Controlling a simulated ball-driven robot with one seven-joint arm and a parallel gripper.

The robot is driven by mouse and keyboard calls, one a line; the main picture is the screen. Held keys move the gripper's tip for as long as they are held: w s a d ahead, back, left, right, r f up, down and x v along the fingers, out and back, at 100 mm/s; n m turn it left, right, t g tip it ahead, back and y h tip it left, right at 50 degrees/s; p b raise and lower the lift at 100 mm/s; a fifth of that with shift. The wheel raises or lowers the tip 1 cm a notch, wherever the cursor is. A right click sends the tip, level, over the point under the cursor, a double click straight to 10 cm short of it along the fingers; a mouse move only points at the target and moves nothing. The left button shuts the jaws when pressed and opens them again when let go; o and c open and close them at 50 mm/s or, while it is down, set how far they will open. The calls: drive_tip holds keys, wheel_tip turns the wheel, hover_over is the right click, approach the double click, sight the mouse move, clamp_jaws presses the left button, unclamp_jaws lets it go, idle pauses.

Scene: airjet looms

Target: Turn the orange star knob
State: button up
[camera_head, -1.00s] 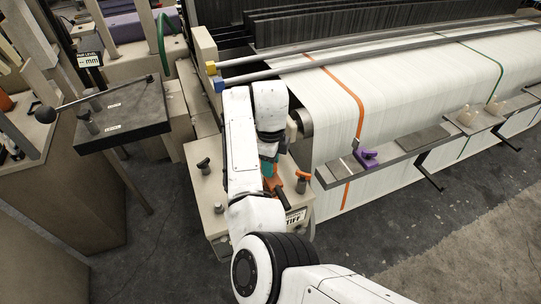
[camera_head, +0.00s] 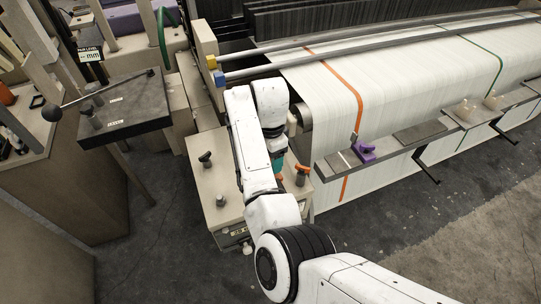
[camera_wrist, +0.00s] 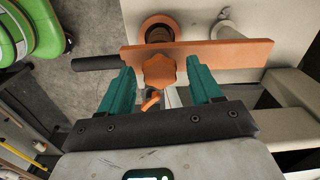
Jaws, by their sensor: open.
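The orange star knob (camera_wrist: 159,71) shows in the wrist view, in front of a flat orange bar (camera_wrist: 235,53). My gripper (camera_wrist: 160,75) is open, with one teal finger on each side of the knob in the picture. I see gaps between the knob and both fingers, and cannot tell how far the fingertips reach past it. In the head view my gripper (camera_head: 278,165) is mostly hidden behind my white arm, above the beige box (camera_head: 222,190) at the loom's corner. The star knob cannot be made out there.
A black handle (camera_wrist: 97,63) extends left of the orange bar. The white fabric roll (camera_head: 400,90) and a shelf with a purple clamp (camera_head: 364,152) lie right. Grey floor is open in front.

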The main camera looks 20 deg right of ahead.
drive_tip(key=shift+r, duration=0.1)
drive_tip(key=shift+r, duration=2.95)
wheel_tip(320, 180, up, 11)
drive_tip(key=s+d+f+n+t+h+b, duration=0.1)
drive_tip(key=s+d+f+n+h+b, duration=0.15)
drive_tip(key=s+d+f, duration=0.55)
drive_tip(key=s+d+f+n+h+b, duration=0.1)
drive_tip(key=s+d+f+n, duration=0.3)
drive_tip(key=s+d+f, duration=0.55)
drive_tip(key=s+a+f+n+y, duration=0.1)
drive_tip(key=s+a+f+n, duration=0.2)
drive_tip(key=s, duration=0.4)
drive_tip(key=s+a+f+n+y+b, duration=0.1)
drive_tip(key=s+a+f+n, duration=0.2)
drive_tip(key=s+f, duration=0.2)
drive_tip(key=s+a+f+n+y+b, duration=0.1)
drive_tip(key=s+a+f+n, duration=0.2)
drive_tip(key=s, duration=0.6)
drive_tip(key=shift+a+f+n, duration=0.35)
drive_tip(key=shift+f, duration=0.2)
